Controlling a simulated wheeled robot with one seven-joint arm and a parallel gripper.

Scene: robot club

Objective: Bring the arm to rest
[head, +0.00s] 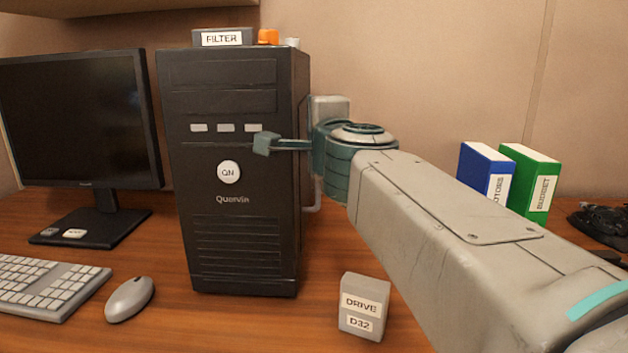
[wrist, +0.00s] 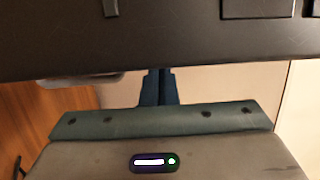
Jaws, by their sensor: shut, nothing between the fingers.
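My arm reaches in from the right of the head view. My gripper (head: 262,144) is a teal finger pair held in front of the upper right part of the black computer tower (head: 240,240). The fingers look closed together with nothing between them. They are near the row of small light buttons and to the upper right of the round ON button (head: 228,172). I cannot tell whether they touch the tower. In the wrist view the gripper (wrist: 155,75) also shows as teal fingers pointing at the dark tower (wrist: 170,40), which hides the tips.
A grey DRIVE D32 box (head: 364,306) stands on the desk below my arm. A mouse (head: 130,299), keyboard (head: 45,286) and monitor (head: 80,120) are at left. Blue (head: 478,165) and green (head: 530,182) binders stand behind my arm. A FILTER box (head: 222,37) tops the tower.

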